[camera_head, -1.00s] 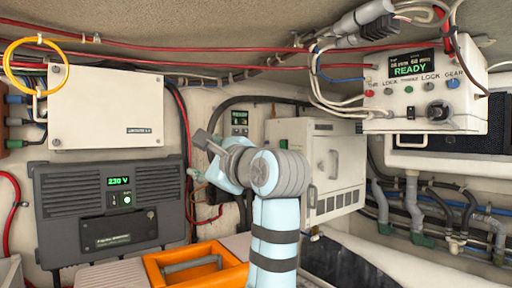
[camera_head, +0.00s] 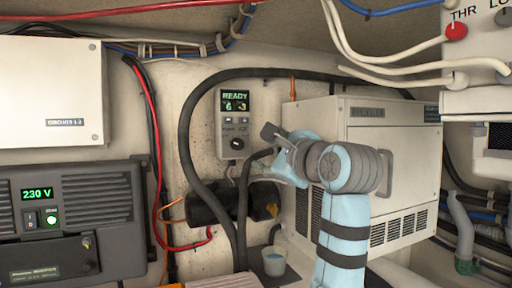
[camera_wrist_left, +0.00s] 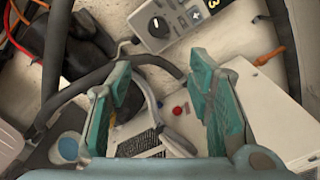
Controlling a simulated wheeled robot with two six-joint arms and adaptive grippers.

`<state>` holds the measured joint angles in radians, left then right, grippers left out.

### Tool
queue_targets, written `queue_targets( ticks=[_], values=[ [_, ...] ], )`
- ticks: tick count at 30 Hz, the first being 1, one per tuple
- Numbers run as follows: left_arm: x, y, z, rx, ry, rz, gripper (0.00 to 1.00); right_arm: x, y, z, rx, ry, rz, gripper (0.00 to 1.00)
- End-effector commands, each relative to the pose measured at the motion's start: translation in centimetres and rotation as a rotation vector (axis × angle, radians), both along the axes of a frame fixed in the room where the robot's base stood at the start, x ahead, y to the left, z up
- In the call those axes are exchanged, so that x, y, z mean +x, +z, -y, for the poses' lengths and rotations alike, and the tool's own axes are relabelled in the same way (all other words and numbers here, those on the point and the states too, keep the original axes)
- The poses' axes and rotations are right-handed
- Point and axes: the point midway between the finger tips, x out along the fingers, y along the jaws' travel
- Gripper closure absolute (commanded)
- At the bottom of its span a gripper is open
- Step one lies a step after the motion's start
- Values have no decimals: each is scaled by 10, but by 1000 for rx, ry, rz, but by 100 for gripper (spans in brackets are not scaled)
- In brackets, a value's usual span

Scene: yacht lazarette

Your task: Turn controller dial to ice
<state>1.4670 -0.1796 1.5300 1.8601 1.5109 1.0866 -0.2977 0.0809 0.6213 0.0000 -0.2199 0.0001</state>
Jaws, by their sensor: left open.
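The controller (camera_head: 235,122) is a small grey wall unit with a lit screen reading READY, buttons and a round dark dial (camera_head: 237,143) low on its face. In the left wrist view the controller (camera_wrist_left: 178,18) is tilted at the top edge, with its dial (camera_wrist_left: 159,27) in plain sight. My left gripper (camera_head: 272,155) is to the right of and slightly below the dial in the head view. In the left wrist view its teal fingers (camera_wrist_left: 162,78) are spread apart with nothing held, and the dial lies beyond the fingertips. My right gripper is out of view.
A white vented cabinet (camera_head: 385,140) stands behind my left arm. Thick black hoses loop around the controller. A dark power unit (camera_head: 95,200) and white box (camera_head: 50,92) are at left. A small cup (camera_head: 274,262) stands below. A red-knobbed panel (camera_head: 456,31) is upper right.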

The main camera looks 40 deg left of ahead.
Motion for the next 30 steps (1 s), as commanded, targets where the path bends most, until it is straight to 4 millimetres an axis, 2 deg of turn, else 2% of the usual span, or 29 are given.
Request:
queue_targets(
  ticks=[5, 10, 15, 18, 23, 30],
  values=[
    [16, 2, -24, 0, -2, -3, 53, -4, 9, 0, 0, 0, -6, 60],
    [37, 3, -61, 1, -3, -5, 53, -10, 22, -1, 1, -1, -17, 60],
    [54, 2, -97, 0, -2, -3, 53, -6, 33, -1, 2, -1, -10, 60],
    [61, 2, -111, 0, -2, -3, 53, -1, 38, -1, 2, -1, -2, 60],
    [67, 0, -121, -1, -4, -2, 53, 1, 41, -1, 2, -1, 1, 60],
    [67, -1, -122, -1, -5, -1, 53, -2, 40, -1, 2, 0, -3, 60]
  ],
)
